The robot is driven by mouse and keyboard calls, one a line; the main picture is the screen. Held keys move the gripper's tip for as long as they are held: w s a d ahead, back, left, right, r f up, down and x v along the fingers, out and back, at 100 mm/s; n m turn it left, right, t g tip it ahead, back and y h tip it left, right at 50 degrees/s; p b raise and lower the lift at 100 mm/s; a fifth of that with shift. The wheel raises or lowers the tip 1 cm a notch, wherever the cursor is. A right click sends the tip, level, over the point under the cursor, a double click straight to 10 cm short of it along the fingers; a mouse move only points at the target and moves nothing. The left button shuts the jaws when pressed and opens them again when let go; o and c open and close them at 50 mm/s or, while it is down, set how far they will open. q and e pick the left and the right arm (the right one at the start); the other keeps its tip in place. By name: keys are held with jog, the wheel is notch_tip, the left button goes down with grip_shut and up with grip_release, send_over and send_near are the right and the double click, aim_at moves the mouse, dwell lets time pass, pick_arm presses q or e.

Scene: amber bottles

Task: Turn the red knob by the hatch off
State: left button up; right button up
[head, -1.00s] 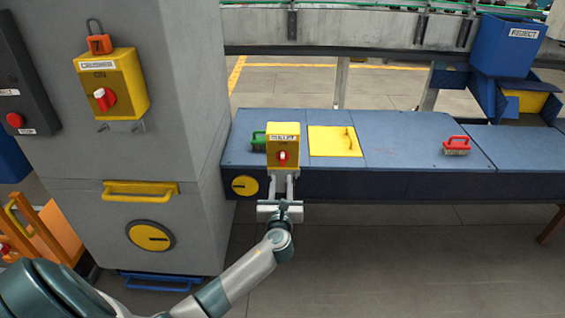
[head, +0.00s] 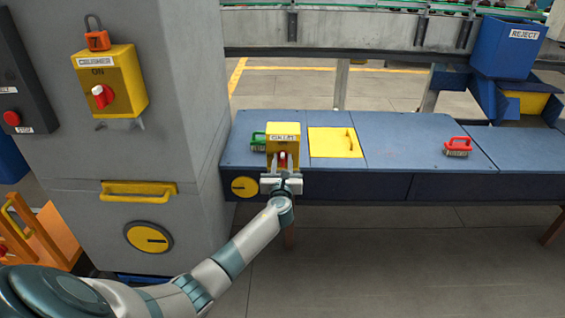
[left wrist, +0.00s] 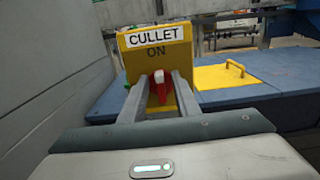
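The red knob (head: 283,160) is on the front of a yellow box (head: 283,130) labelled CULLET, beside the yellow hatch (head: 335,142) on the blue bench. In the left wrist view the knob (left wrist: 160,84) shows between my fingers, with ON printed above it and its pale end upward. My left gripper (head: 283,172) is in front of the box. Its two fingers (left wrist: 160,92) are apart, one on each side of the knob. Whether they touch it I cannot tell. The gripper body hides the knob's lower part in the head view. My right gripper is not in view.
A second yellow box (head: 112,82) with a red knob (head: 103,96) is on the grey cabinet at left. A green-handled brush (head: 258,141) is just left of the CULLET box, a red one (head: 458,147) farther right. A blue reject bin (head: 508,48) stands at back right.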

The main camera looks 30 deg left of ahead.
pick_arm(q)
grip_shut()
jog(key=shift+n, duration=0.4)
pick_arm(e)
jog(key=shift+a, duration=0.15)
pick_arm(q)
jog(key=shift+f+n+b, duration=0.1)
jog(key=shift+n+b, duration=0.2)
jog(key=shift+n, duration=0.3)
jog(key=shift+s+a+f+n+b, duration=0.15)
jog(key=shift+n+b, duration=0.85)
jog(key=shift+n, duration=1.7)
jog(key=shift+s+a+f+n+b, duration=0.2)
jog(key=shift+n+b, duration=0.75)
jog(key=shift+n, duration=1.75)
jog(key=shift+a+f+n+b, duration=0.25)
jog(key=shift+n+b, duration=0.75)
jog(key=shift+n, duration=1.7)
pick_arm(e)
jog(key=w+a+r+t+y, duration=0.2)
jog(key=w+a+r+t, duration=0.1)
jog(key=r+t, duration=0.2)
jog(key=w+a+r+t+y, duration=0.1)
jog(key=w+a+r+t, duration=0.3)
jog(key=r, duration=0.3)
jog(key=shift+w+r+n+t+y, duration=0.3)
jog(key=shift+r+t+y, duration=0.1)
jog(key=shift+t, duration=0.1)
pick_arm(q)
jog(key=shift+d, duration=0.1)
